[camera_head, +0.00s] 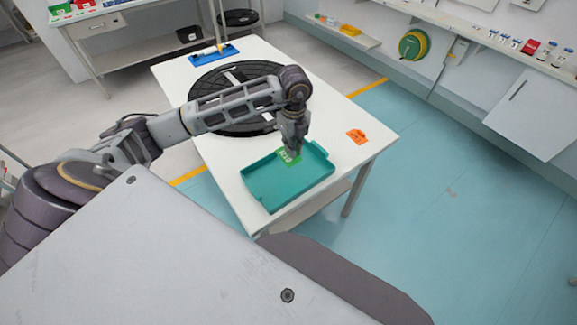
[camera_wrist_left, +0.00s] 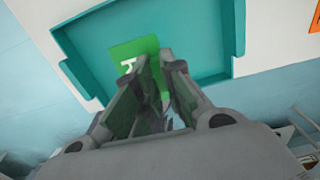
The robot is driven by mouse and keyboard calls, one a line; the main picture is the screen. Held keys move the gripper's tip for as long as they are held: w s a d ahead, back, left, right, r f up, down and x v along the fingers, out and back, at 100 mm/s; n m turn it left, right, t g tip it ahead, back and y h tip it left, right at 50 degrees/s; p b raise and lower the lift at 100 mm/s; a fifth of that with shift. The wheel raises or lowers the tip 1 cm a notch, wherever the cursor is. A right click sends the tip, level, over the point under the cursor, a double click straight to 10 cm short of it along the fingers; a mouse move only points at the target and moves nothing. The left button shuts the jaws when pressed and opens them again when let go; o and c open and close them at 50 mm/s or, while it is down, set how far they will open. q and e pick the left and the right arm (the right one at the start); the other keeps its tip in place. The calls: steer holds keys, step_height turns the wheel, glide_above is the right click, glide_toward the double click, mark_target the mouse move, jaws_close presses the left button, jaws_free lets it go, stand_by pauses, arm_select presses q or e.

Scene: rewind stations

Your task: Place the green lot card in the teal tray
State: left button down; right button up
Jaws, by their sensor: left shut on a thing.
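The green lot card (camera_head: 287,157) has pale markings on it. My left gripper (camera_head: 292,151) is shut on it and points down at the teal tray (camera_head: 262,185). In the head view the card overlaps the tray's far part; I cannot tell whether it touches the tray floor. In the left wrist view the card (camera_wrist_left: 135,56) shows between and beyond the fingers (camera_wrist_left: 150,85), with the tray (camera_wrist_left: 210,25) behind it. The fingers hide part of the card. My right gripper is not in view.
The tray sits near the front end of the white table (camera_head: 220,150). An orange card (camera_head: 357,136) lies to its right. A large black disc (camera_head: 205,90) and a blue holder (camera_head: 214,54) are farther back. Blue floor (camera_head: 430,190) lies open to the right.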

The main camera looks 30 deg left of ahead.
arm_select(q)
steer(key=shift+f, duration=2.5)
